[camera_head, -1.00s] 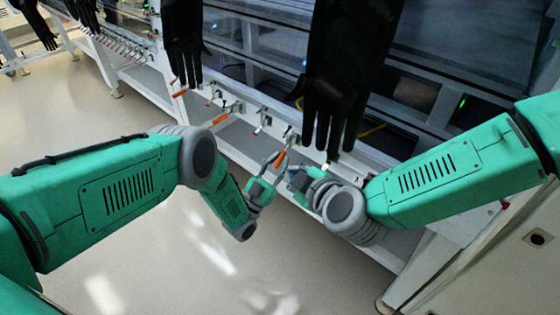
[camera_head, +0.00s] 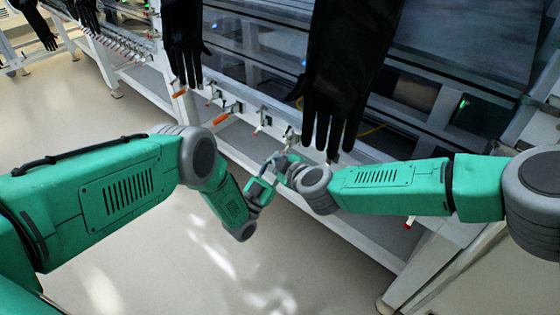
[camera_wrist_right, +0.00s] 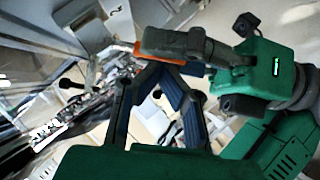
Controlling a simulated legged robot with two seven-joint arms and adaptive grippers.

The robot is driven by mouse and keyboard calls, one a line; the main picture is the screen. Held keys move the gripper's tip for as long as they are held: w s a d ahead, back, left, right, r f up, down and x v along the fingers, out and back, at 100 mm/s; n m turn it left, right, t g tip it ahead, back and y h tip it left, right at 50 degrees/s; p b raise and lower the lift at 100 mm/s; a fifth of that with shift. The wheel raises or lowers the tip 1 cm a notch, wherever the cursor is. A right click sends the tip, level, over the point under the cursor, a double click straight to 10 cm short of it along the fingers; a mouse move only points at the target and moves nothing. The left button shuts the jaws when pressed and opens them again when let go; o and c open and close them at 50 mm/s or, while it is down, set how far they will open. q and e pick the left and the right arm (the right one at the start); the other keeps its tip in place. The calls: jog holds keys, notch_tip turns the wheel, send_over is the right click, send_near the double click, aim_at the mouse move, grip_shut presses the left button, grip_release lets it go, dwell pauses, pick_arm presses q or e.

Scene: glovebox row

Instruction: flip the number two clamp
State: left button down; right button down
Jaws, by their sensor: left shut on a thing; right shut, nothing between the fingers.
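The number two clamp shows in the right wrist view beside a plate marked 2 (camera_wrist_right: 117,9). Its orange handle (camera_wrist_right: 128,47) sticks out from the fingers of my left gripper (camera_wrist_right: 160,42), which is shut on it. In the head view my left gripper (camera_head: 270,160) is at the bench front, below a clamp mount (camera_head: 289,135); the handle there is hidden behind my right gripper. My right gripper (camera_head: 284,163) is close beside the left one. In the right wrist view its dark blue fingers (camera_wrist_right: 158,66) meet at the tips just under the handle, shut and empty; contact is unclear.
More clamps with orange handles (camera_head: 221,118) line the bench rail to the left. A large black glove (camera_head: 335,90) hangs right above my grippers, and another (camera_head: 184,50) hangs farther left. The floor in front is clear.

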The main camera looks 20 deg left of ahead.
pick_arm(q)
jog(key=shift+s+f, duration=0.2)
jog(key=shift+f, duration=0.05)
dwell(0.4)
dwell(0.3)
